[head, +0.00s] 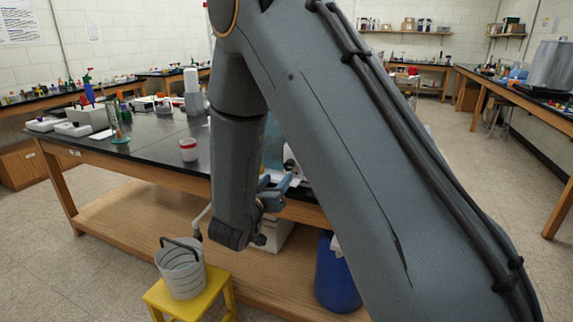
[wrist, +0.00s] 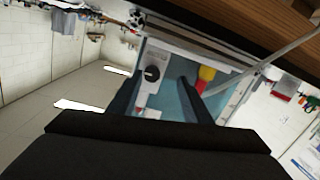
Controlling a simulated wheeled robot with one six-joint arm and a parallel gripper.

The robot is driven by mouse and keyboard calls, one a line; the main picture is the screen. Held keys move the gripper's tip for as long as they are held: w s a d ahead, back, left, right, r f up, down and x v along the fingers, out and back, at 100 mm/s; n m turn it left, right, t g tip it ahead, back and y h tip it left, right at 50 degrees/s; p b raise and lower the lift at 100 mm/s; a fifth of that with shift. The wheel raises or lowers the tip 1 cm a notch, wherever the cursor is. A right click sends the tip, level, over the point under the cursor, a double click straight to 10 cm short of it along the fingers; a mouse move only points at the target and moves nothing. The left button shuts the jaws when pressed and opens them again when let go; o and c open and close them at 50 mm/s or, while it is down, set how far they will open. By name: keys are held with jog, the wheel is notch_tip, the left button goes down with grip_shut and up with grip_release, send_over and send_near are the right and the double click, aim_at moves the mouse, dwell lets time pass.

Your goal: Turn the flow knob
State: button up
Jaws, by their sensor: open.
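A round black knob (wrist: 152,73) sits on a pale panel in the wrist view; I take it for the flow knob. My gripper (wrist: 160,78) is open and empty, with one dark finger on each side in the picture. The knob shows between the fingers, nearer the left one. I cannot tell how far it is from the fingertips, but I see no contact. In the head view my gripper (head: 277,182) is at the bench's front edge, partly behind my arm. The knob is not visible there.
The black bench top (head: 155,140) holds a red and white jar (head: 188,150). A bucket (head: 181,274) stands on a yellow stool (head: 160,298); a blue bin (head: 335,283) is below.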

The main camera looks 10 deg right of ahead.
aim_at(287, 166)
jog(key=shift+h, duration=0.7)
jog(key=shift+d+r+p+x, duration=0.1)
jog(key=shift+r+p+x, duration=0.2)
jog(key=shift+x, duration=0.9)
jog(key=shift+d+r+p+x, duration=0.15)
jog(key=shift+p+x, duration=0.3)
jog(key=shift+x, duration=0.75)
jog(key=shift+a+r+p+x, duration=0.1)
jog(key=shift+r+p+x, duration=0.2)
jog(key=shift+x, duration=0.9)
jog(key=shift+s+f, duration=0.1)
jog(key=shift+s, duration=0.05)
jog(key=c, duration=1.1)
